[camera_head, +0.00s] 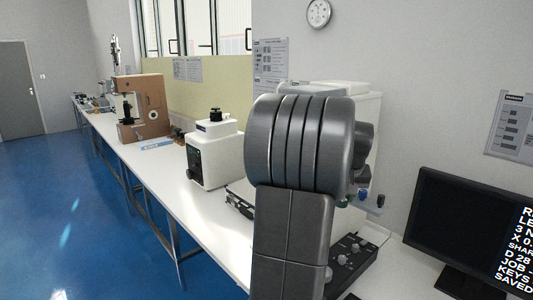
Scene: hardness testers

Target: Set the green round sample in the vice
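No green round sample can be made out in this view. A small dark metal device (239,204), perhaps the vice, lies on the white bench just left of my arm; it is partly cut off by the arm, and I cannot tell for certain what it is. My own dark grey arm link fills the middle of the view and hides the bench behind it. My gripper is not in view.
A white tester (208,160) with a black knob stands on the long bench (183,205). A brown tester (155,100) is farther back. A pale machine (370,130) is mostly behind my arm. A black control box (350,258) and a monitor (460,225) are at right. Blue floor is clear at left.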

